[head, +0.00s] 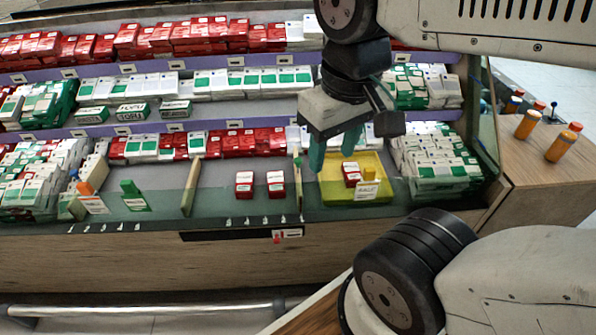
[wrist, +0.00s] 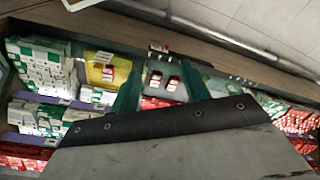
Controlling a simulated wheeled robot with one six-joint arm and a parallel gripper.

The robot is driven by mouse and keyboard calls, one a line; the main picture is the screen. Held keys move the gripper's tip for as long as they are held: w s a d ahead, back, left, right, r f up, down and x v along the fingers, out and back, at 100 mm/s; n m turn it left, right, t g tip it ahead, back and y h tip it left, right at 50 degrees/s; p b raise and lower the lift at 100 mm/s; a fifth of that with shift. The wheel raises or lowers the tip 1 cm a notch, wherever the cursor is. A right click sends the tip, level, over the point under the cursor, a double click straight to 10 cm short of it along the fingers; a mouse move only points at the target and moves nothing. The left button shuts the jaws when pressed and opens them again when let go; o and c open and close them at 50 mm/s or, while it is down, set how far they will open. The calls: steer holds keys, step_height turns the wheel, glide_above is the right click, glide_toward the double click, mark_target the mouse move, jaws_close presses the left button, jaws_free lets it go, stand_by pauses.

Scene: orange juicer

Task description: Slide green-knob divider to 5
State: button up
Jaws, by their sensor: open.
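A thin upright divider with a small green knob (head: 298,180) stands on the front shelf, left of the yellow tray (head: 330,192). White marks (head: 267,221) run along the shelf's front edge below it; their digits are too small to read. My gripper (head: 333,152) is open and empty, its teal fingers pointing down just right of and behind the divider, above the tray's rear left part. In the wrist view the two fingers (wrist: 162,88) are spread, with red boxes (wrist: 164,81) beyond them. I cannot make out the divider clearly there.
Two small red boxes (head: 260,184) stand left of the green-knob divider. A pale divider (head: 191,187) stands farther left. The yellow tray holds a red box and a yellow block. White-green boxes (head: 440,165) are stacked to the right.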

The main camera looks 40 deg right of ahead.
steer(key=n+g, duration=0.2)
glide_above(298, 159)
steer(key=f, duration=2.7)
steer(key=shift+s+a+f, duration=0.1)
steer(key=shift+s+f, duration=0.2)
steer(key=shift+w+n+t, duration=0.2)
steer(key=shift+n+t, duration=0.1)
steer(key=shift+n, duration=0.1)
step_height(298, 159, down, 8)
steer(key=shift+r, duration=0.2)
